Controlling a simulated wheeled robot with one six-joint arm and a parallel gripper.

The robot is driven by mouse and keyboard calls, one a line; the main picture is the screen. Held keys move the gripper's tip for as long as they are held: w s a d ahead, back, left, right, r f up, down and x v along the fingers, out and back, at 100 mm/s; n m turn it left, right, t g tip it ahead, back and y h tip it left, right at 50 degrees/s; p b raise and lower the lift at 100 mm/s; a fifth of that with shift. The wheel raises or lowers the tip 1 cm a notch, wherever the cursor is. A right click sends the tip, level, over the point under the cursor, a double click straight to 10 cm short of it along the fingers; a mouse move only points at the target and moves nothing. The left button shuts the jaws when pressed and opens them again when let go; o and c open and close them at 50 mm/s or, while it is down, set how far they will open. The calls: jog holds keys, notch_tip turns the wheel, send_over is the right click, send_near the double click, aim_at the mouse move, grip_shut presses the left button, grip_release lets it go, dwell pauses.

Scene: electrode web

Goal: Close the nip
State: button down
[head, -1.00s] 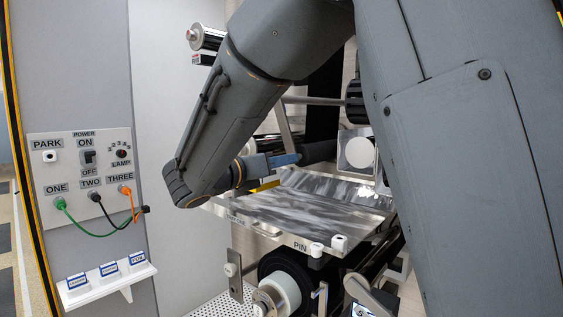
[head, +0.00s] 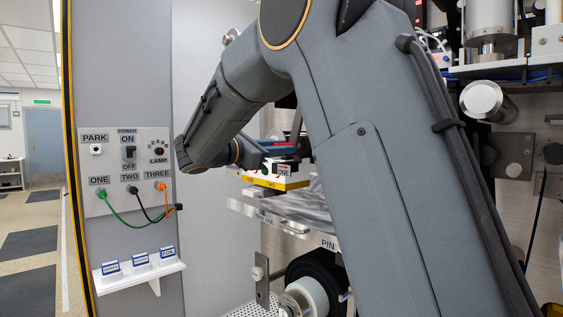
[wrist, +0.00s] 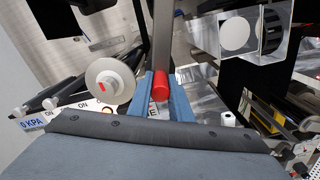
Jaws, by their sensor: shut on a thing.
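In the wrist view, my gripper (wrist: 162,92) has its two blue-grey fingers closed on either side of a red handle (wrist: 161,80). The handle sits on the end of a flat metal lever bar (wrist: 163,40) that runs toward the top of the picture. The nip rollers themselves are not clearly seen; my arm hides much of the machine.
A white disc (wrist: 110,80) is close left of the fingers. A switch panel (head: 127,170) with several cables is on the left wall, above a small shelf (head: 140,272). A white roll (head: 308,297) is low down.

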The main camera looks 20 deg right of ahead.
jog(key=w+m, duration=0.1)
jog(key=w+a+r+m+b, duration=0.1)
jog(key=shift+w+r, duration=0.25)
jog(key=shift+w, duration=0.1)
jog(key=shift+r, duration=0.1)
jog(key=c, duration=1.6)
grip_release()
jog(key=b+v, duration=0.2)
jog(key=v, duration=0.5)
jog(key=shift+a, duration=0.4)
